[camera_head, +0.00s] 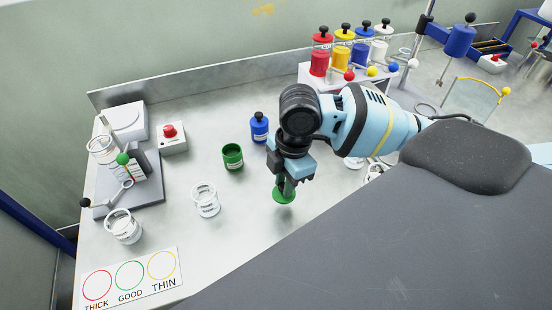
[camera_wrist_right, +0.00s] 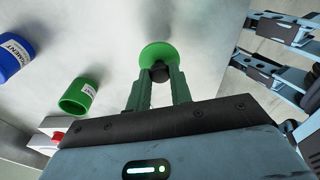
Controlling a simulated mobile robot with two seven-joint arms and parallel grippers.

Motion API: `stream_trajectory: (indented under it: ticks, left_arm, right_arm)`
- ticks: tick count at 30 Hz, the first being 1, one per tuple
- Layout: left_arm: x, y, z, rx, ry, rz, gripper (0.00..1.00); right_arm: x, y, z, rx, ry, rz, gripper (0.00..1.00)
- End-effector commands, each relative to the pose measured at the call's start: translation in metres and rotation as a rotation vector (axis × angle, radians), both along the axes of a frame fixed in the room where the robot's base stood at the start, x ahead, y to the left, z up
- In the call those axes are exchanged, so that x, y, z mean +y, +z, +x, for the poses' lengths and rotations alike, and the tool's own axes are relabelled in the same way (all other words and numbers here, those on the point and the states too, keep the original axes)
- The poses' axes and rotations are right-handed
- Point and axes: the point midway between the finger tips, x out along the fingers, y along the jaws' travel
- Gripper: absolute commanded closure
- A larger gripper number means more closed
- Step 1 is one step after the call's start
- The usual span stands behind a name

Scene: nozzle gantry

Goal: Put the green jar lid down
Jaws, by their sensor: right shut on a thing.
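The green jar lid (camera_head: 283,196) is a round green disc with a black knob, to the right of the green jar. My right gripper (camera_head: 287,182) points down and is shut on the lid's knob. In the right wrist view the lid (camera_wrist_right: 158,52) shows beyond the fingertips (camera_wrist_right: 160,77), over bare table; I cannot tell whether it touches the tabletop. The green jar (camera_head: 233,160) stands without a lid on the table, and it also shows in the right wrist view (camera_wrist_right: 76,98). My left gripper is not in view.
A blue lidded jar (camera_head: 259,130) stands behind the lid. Clear beakers (camera_head: 206,203) (camera_head: 123,228) and a THICK/GOOD/THIN card (camera_head: 130,277) lie to the left. A rack of coloured jars (camera_head: 320,62) is at the back. The steel table (camera_head: 230,235) is bare around and in front of the lid.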

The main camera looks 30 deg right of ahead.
Motion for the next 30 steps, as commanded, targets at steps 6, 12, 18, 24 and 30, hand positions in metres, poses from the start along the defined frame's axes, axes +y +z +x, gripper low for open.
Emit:
stream_trajectory:
  ticks: [6,12,18,24,30]
  left_arm:
    - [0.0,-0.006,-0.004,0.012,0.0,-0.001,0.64]
    - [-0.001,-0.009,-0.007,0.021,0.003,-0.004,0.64]
    - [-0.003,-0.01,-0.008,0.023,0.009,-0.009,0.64]
    - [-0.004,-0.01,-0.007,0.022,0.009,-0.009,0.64]
    - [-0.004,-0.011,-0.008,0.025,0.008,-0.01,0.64]
  right_arm:
    - [-0.021,-0.006,0.046,0.002,-0.005,0.0,1.0]
    - [-0.038,-0.009,0.081,0.001,-0.002,0.0,1.0]
    - [-0.045,-0.01,0.097,0.0,-0.001,0.0,1.0]
    - [-0.046,-0.01,0.098,-0.001,0.0,0.0,1.0]
    - [-0.049,-0.023,0.104,0.004,0.0,0.0,1.0]
